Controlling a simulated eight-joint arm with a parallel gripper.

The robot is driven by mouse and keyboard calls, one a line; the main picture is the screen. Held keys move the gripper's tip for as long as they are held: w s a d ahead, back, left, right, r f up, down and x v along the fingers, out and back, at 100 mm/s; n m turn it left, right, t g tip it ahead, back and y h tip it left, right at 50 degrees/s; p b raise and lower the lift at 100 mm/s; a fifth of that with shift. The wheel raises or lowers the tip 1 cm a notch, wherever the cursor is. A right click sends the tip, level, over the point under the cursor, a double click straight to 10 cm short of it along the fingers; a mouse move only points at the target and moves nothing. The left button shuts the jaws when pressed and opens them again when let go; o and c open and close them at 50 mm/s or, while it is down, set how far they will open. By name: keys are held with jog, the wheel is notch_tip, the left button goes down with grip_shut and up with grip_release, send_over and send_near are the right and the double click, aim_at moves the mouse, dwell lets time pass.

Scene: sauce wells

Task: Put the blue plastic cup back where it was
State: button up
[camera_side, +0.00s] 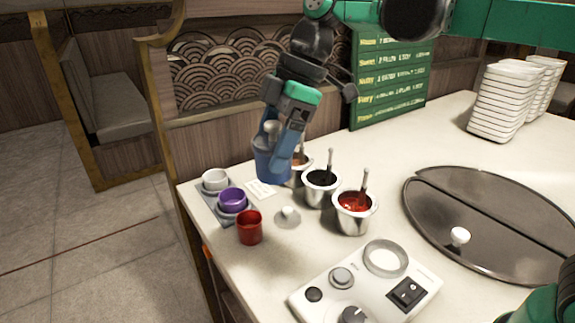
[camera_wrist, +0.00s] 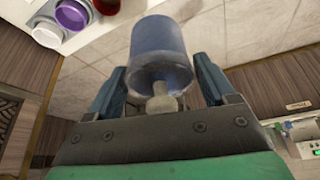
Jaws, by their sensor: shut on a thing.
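The blue plastic cup (camera_side: 268,168) is in my gripper (camera_side: 277,152), above the counter's left part, near a white card. In the wrist view the blue cup (camera_wrist: 158,48) sits between the two fingers of my gripper (camera_wrist: 160,68). A pale rounded knob (camera_wrist: 162,101) shows at the cup's near end, and a similar knob shows above the cup in the side view. My gripper is shut on the cup. The cup's contents are hidden. I cannot tell whether its base touches the counter.
A grey tray (camera_side: 207,199) holds white and purple cups at the left edge. A red cup (camera_side: 250,228) and a small knobbed lid (camera_side: 288,217) stand nearby. Metal wells with ladles, such as the red sauce well (camera_side: 353,217), are close on the right. A white device (camera_side: 365,286) is in front.

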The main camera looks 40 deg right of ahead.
notch_tip(320, 180, down, 20)
dwell(0.6)
jog(key=shift+f, duration=0.15)
jog(key=o, duration=1.1)
jog(key=v, duration=1.1)
jog(key=shift+s+d+r+m+t+h, duration=0.2)
jog(key=shift+s+d+m+t+h, duration=0.8)
jog(key=shift+m, duration=1.45)
jog(key=shift+s+d+r+m+t+h, duration=0.2)
jog(key=shift+s+d+m+t+h, duration=0.25)
jog(key=shift+s+d+m+t, duration=1.2)
jog(key=shift+s+d+r+m+t+h, duration=0.3)
jog(key=shift+s+d+m+h, duration=0.85)
jog(key=shift+m, duration=2.15)
